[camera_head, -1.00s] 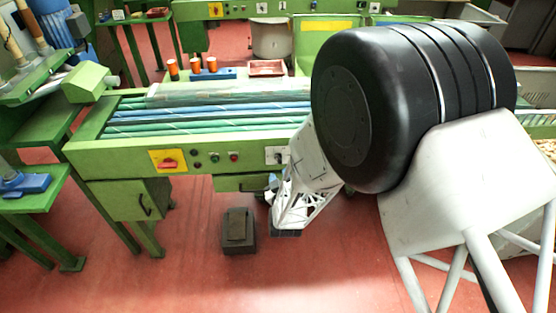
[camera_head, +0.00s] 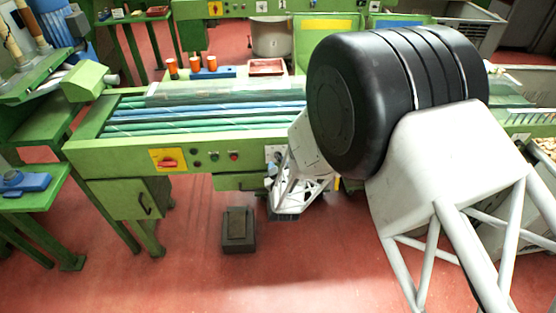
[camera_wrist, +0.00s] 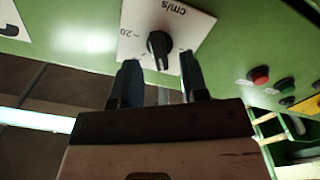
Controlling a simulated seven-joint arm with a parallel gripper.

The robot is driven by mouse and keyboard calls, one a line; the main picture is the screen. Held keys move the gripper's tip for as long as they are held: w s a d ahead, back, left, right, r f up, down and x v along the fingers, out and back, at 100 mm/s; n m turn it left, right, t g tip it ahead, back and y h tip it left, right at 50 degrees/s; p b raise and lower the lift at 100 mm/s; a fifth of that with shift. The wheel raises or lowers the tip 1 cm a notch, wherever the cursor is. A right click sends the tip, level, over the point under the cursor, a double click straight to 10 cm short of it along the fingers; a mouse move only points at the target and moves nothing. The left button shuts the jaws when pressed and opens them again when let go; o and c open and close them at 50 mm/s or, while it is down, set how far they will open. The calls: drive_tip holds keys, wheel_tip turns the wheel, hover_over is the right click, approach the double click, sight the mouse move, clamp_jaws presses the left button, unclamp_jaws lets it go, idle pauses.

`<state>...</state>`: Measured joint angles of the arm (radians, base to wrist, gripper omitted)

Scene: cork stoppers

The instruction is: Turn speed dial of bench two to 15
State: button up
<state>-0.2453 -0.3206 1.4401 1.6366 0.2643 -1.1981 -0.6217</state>
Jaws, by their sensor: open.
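The speed dial is a black knob (camera_wrist: 158,45) on a white plate (camera_wrist: 190,22) marked "cm/s" and "-20", upside down in the wrist view. In the head view the plate (camera_head: 273,153) shows on the green bench front, partly behind my arm. My gripper (camera_wrist: 159,61) is open, with its two dark fingertips just below the knob in the wrist view, one to each side. The knob is between the lines of the fingers, and I cannot tell whether they touch it. Most of my gripper is hidden in the head view.
A red switch (camera_head: 167,163) on a yellow plate and small buttons (camera_head: 233,155) sit left of the dial. Green and blue rods (camera_head: 200,115) lie on the bench. A dark block (camera_head: 238,230) stands on the red floor below.

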drive_tip(key=shift+w, duration=1.35)
drive_tip(key=shift+c, duration=0.3)
drive_tip(key=c, duration=0.5)
drive_tip(key=shift+c, duration=0.2)
drive_tip(key=shift+m, duration=0.5)
drive_tip(key=m, duration=1)
drive_tip(key=shift+d+m, duration=0.1)
drive_tip(key=shift+m, duration=0.3)
